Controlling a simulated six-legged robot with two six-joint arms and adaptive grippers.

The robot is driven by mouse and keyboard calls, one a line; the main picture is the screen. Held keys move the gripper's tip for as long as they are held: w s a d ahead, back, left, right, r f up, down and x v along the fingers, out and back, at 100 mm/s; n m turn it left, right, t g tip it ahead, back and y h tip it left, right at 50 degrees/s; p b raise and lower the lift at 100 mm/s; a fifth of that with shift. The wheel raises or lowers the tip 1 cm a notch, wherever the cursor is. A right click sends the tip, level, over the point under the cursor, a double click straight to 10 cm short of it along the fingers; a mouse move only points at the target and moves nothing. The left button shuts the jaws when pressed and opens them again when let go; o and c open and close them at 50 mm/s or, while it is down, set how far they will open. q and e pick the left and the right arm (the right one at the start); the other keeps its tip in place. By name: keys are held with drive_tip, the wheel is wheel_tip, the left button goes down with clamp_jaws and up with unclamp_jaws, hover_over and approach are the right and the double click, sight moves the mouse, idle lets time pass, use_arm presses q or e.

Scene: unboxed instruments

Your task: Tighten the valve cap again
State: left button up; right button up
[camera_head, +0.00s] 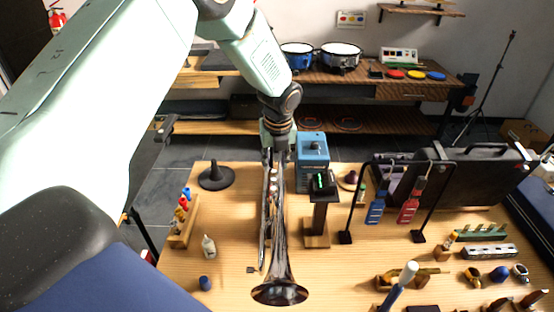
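A silver trumpet (279,255) stretches across the middle of the wooden table, its flared bell toward me and its narrow end away from me. Its valves (273,182) are a small bright cluster near the far part; the valve cap cannot be made out separately. My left arm comes in from the upper left. My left gripper (277,150) is at the far end of the trumpet, by the valve section. Its fingers are too small and overlapped to show their opening or any contact. My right gripper is not in view.
A blue box (312,148) and a dark stand (320,205) are close right of the trumpet. A rack with blue and red tools (408,205) stands farther right, before a black case (470,180). Small bottles (208,245) are at left.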

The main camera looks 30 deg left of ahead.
sight(274, 174)
use_arm(q)
drive_tip(key=f, duration=0.1)
drive_tip(key=f+b, duration=0.1)
drive_tip(key=f, duration=0.1)
drive_tip(key=shift+w+a+b, duration=0.3)
drive_tip(key=shift+a+b, duration=0.05)
drive_tip(key=shift+b, duration=0.05)
drive_tip(key=shift+w+f+b, duration=0.1)
drive_tip(key=shift+f+b, duration=0.5)
drive_tip(key=shift+f, duration=0.5)
drive_tip(key=shift+w+a+f+b, duration=0.15)
drive_tip(key=shift+f+b, duration=0.05)
drive_tip(key=shift+f, duration=0.3)
drive_tip(key=shift+w+a+f+b, duration=0.15)
drive_tip(key=shift+f+b, duration=0.05)
drive_tip(key=shift+f, duration=0.25)
drive_tip(key=shift+s+d+r, duration=0.1)
drive_tip(key=shift+s+r, duration=0.05)
drive_tip(key=c, duration=0.4)
clamp_jaws()
